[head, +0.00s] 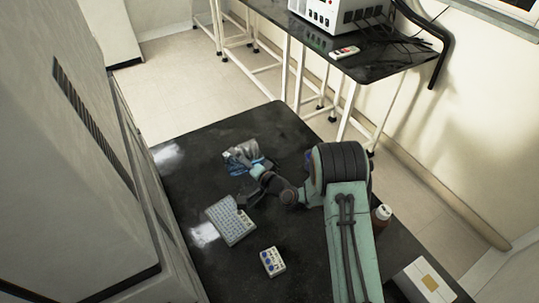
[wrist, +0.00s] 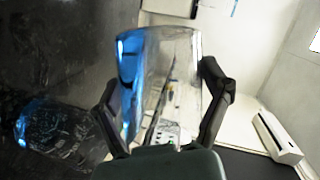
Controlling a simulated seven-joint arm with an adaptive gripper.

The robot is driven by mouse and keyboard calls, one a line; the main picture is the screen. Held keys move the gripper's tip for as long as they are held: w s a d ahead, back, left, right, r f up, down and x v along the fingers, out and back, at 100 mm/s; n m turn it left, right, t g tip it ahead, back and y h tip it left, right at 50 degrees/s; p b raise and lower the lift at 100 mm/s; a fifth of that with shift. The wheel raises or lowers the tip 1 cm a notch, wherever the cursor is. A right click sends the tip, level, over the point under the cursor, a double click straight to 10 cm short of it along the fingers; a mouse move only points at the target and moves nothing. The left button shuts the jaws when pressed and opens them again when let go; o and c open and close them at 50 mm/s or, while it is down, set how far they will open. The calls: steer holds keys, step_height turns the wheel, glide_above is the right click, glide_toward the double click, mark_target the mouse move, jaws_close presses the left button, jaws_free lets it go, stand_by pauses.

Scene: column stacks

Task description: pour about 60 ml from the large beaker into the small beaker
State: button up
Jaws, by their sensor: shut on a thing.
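The large beaker (wrist: 160,75) is clear glass with blue liquid along its left side in the wrist view. My gripper (wrist: 162,103) is shut on it, one dark finger on each side. The beaker looks tilted. In the wrist view a second glass vessel with blue in it (wrist: 48,127), apparently the small beaker, is at the lower left on the black table. In the head view my gripper (head: 257,170) is at the glassware (head: 240,153) near the table's middle. The two beakers overlap there and are hard to tell apart. I cannot tell whether liquid is flowing.
A grey cabinet (head: 60,190) stands at the left. The far-left table area is clear.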

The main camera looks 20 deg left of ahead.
steer(key=shift+w+d+r+m+b, duration=0.15)
steer(key=shift+r+m+b, duration=0.15)
steer(key=shift+b, duration=0.3)
stand_by(0.3)
steer(key=shift+s+a+f+n+h, duration=0.3)
steer(key=shift+s+a+f+n, duration=0.2)
steer(key=shift+a+n, duration=0.2)
steer(key=shift+w+d+f+n+h, duration=0.2)
steer(key=shift+f+n+h, duration=0.1)
steer(key=shift+f+n, duration=0.15)
steer(key=shift+s+r+n+h+p, duration=0.1)
steer(key=shift+r+n+h+p, duration=0.1)
steer(key=shift+n+h+p, duration=0.25)
steer(key=shift+d+r+n+t+h+p, duration=0.1)
steer(key=shift+r+n+t+h+p, duration=0.2)
steer(key=shift+n+h, duration=0.4)
steer(key=shift+f, duration=0.15)
